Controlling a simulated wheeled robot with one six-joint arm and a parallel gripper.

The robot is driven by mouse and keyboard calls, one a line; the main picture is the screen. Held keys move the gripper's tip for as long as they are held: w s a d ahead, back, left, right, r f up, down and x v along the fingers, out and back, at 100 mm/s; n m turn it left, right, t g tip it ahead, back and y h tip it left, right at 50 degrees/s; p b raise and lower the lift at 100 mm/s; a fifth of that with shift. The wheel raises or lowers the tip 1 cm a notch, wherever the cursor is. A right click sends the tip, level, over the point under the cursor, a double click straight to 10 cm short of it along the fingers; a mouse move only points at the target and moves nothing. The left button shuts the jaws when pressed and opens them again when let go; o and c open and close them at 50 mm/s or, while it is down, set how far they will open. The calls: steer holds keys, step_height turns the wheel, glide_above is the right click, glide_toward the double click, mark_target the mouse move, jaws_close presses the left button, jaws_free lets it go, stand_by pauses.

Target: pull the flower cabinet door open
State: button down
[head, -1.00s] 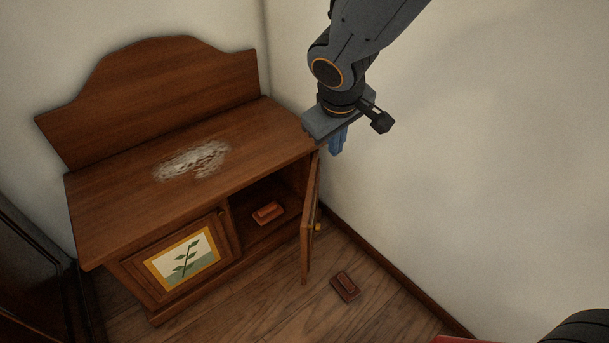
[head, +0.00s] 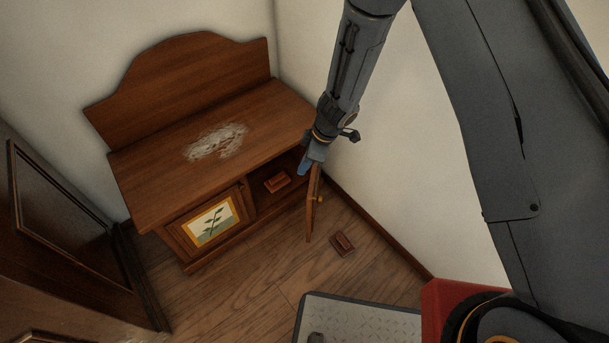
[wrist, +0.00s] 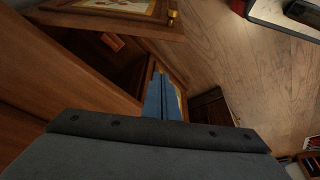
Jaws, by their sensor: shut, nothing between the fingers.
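The brown wooden cabinet stands against the wall. Its right door (head: 313,208) is swung out, nearly edge-on in the head view, with a small gold knob (head: 320,199) on its outer side. A yellow-edged picture on this door (wrist: 178,92) shows partly in the wrist view; its motif cannot be made out. The left door (head: 209,220) is closed and carries a green plant picture. My gripper (head: 304,168), with blue fingers (wrist: 162,102), is shut and empty. It is at the upper part of the open door, on the compartment side; whether it touches is unclear.
A reddish-brown block (head: 277,182) lies in the open compartment, and another (head: 342,243) lies on the floor right of the door. The wall is close on the right. A dark wooden piece of furniture (head: 60,230) stands at left.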

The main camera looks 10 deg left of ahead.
mark_target(312, 199)
steer(key=x, duration=1)
steer(key=shift+w+d+r, duration=0.1)
steer(key=shift+d, duration=1.95)
steer(key=shift+a, duration=0.1)
